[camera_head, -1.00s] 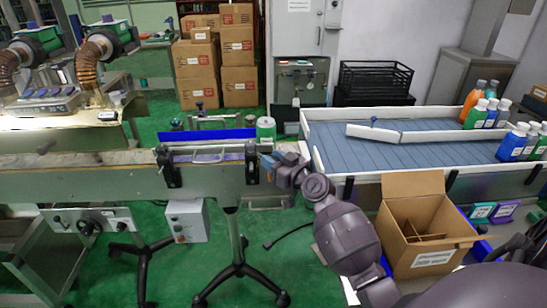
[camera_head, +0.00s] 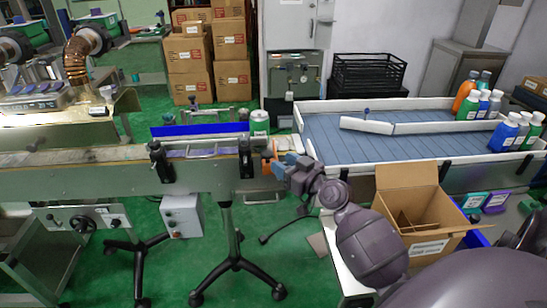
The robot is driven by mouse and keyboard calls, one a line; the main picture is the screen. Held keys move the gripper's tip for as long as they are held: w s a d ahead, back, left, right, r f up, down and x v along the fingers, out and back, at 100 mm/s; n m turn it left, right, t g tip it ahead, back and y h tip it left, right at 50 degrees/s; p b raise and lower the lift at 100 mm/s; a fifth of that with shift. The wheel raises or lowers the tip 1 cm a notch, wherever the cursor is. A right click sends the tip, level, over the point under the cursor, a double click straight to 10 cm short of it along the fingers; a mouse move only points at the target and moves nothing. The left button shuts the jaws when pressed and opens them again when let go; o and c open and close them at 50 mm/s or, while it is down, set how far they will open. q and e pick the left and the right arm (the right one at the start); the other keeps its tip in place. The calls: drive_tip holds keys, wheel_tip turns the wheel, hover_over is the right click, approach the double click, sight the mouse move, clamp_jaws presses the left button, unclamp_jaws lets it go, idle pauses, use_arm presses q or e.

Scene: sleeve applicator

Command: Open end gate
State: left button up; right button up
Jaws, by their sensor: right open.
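My right gripper (camera_head: 270,157) is at the right end of the conveyor (camera_head: 210,182), level with its top edge. Its orange fingertips are apart with a small gap, and it looks empty. A black bracket (camera_head: 245,157) stands at this conveyor end, just left of the fingertips. I cannot clearly make out the end gate there; it is small and partly hidden by the fingers. A green and white container (camera_head: 260,122) stands just behind the conveyor end. My left gripper is not in view.
A blue-topped packing table (camera_head: 335,148) with white rims, a slanted white bar (camera_head: 367,125) and several bottles (camera_head: 508,132) is at right. An open cardboard box (camera_head: 410,212) stands in front of it. Stacked cartons (camera_head: 230,50) are behind the conveyor.

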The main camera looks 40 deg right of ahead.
drive_tip(key=shift+s+d, duration=0.15)
drive_tip(key=shift+s, duration=0.85)
drive_tip(key=shift+s+d, duration=0.1)
drive_tip(key=shift+s, duration=0.9)
drive_tip(key=s+a+f+g, duration=0.2)
drive_tip(key=s+a+f, duration=0.2)
drive_tip(key=s+f, duration=0.3)
drive_tip(key=s+a+f+g+h, duration=0.1)
drive_tip(key=s+a+f+g, duration=0.1)
drive_tip(key=s+a+f, duration=0.3)
drive_tip(key=s+a+f+g+h, duration=0.1)
drive_tip(key=s+a+f, duration=0.3)
drive_tip(key=s+f, duration=0.5)
drive_tip(key=shift+s+a+f+g, duration=0.15)
drive_tip(key=shift+a+f+g, duration=0.2)
drive_tip(key=shift+g, duration=0.55)
drive_tip(key=shift+d, duration=0.1)
idle(0.3)
